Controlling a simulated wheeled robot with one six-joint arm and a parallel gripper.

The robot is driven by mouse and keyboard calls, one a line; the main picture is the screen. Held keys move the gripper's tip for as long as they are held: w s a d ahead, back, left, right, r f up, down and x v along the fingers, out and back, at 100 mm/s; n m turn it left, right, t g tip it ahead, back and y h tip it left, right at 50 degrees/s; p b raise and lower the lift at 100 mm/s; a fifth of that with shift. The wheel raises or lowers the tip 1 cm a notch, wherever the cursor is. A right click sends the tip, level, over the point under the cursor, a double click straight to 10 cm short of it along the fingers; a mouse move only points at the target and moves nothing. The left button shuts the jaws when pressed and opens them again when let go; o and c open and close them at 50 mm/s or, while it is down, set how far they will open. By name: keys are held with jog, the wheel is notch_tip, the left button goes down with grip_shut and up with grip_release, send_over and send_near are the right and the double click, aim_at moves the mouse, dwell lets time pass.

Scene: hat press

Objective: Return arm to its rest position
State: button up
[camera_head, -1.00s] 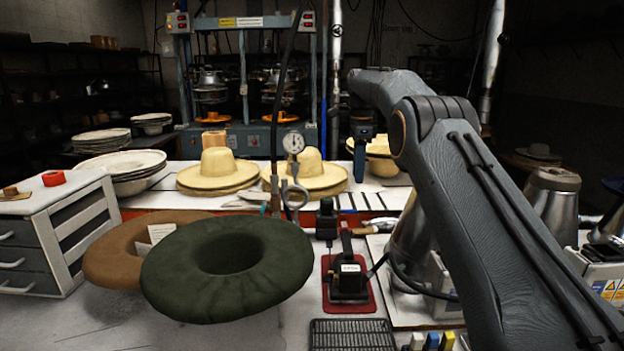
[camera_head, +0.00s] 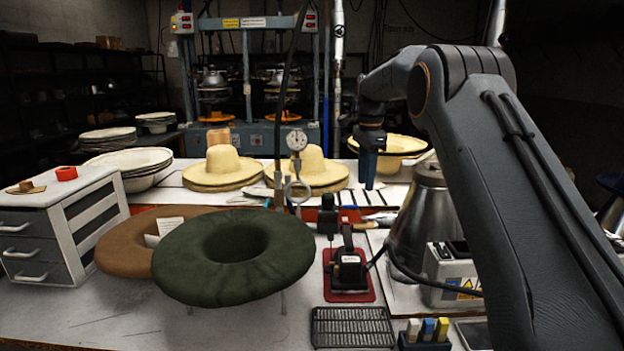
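My arm (camera_head: 490,130) enters from the lower right, rises to an elbow at the upper right and bends back left and down.
Green (camera_head: 236,255) and brown (camera_head: 130,245) ring cushions stand front left beside a drawer unit (camera_head: 100,215). Straw hats (camera_head: 222,168) sit behind. A black device on a red mat (camera_head: 350,292), a rack (camera_head: 352,328) and a metal jug (camera_head: 424,215) occupy the front right.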

jog(key=s+d+f+n+t, duration=0.1)
jog(key=s+f+n, duration=0.4)
jog(key=s, duration=0.9)
jog(key=s+d+f+n, duration=0.2)
jog(key=s+f+n, duration=0.25)
jog(key=s, duration=0.85)
jog(key=s+d+f+n+t, duration=0.1)
jog(key=s+f+n, duration=0.4)
jog(key=s, duration=0.9)
jog(key=s+f+g+b, duration=0.2)
jog(key=s+f+b, duration=0.1)
jog(key=f+b, duration=0.5)
jog(key=shift+a+n, duration=0.3)
jog(key=shift+n, duration=0.05)
